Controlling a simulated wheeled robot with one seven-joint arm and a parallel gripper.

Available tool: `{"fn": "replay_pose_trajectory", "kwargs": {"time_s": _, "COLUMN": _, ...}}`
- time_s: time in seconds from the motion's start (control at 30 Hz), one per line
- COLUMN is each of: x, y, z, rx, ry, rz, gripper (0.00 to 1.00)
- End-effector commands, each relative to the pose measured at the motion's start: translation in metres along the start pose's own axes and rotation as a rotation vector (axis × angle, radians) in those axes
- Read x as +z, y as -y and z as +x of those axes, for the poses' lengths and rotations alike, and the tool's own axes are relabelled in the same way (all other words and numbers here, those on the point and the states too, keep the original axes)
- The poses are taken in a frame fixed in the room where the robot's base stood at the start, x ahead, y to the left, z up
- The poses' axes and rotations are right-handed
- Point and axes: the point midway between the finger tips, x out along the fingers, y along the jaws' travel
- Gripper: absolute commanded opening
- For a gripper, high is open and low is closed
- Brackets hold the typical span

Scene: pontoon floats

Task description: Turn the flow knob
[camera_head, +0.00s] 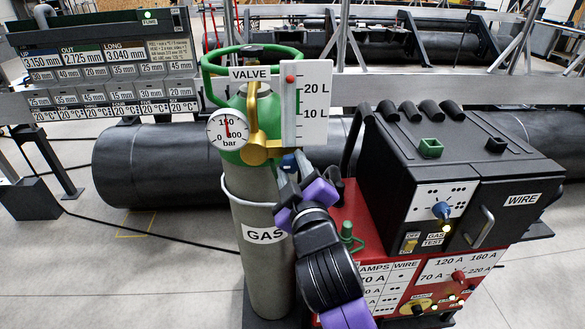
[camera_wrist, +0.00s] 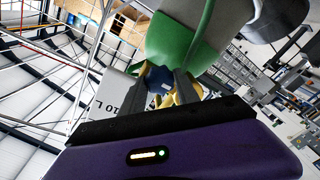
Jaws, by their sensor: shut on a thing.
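The flow knob (camera_head: 288,163) is small and blue, beside the brass regulator (camera_head: 258,148) below the flow scale. It also shows in the wrist view (camera_wrist: 158,82). My gripper (camera_head: 294,172) reaches up to it from below right, its two dark fingers shut on either side of the knob. In the head view the fingers partly hide the knob. The white flow scale (camera_head: 316,112) is marked 20 L and 10 L, with a red ball (camera_head: 290,79) near its top. The gas cylinder (camera_head: 261,220) stands upright, grey with a green top.
A round pressure gauge (camera_head: 228,130) sits left of the regulator. A green guard ring (camera_head: 215,62) surrounds the valve. A red welding machine (camera_head: 368,235) carries a black wire feeder (camera_head: 450,150) close on the right. A large dark pipe (camera_head: 150,165) lies behind.

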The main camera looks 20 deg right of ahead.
Motion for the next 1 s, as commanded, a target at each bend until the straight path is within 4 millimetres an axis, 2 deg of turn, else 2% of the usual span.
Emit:
{"fn": "replay_pose_trajectory", "kwargs": {"time_s": 0.37, "x": 0.0020, "y": 0.0031, "z": -0.0004, "rx": 0.004, "ry": -0.006, "rz": 0.069, "gripper": 0.00}}
{"fn": "replay_pose_trajectory", "kwargs": {"time_s": 1.0, "x": 0.0029, "y": 0.0045, "z": -0.0004, "rx": 0.038, "ry": -0.041, "rz": 0.496, "gripper": 0.00}}
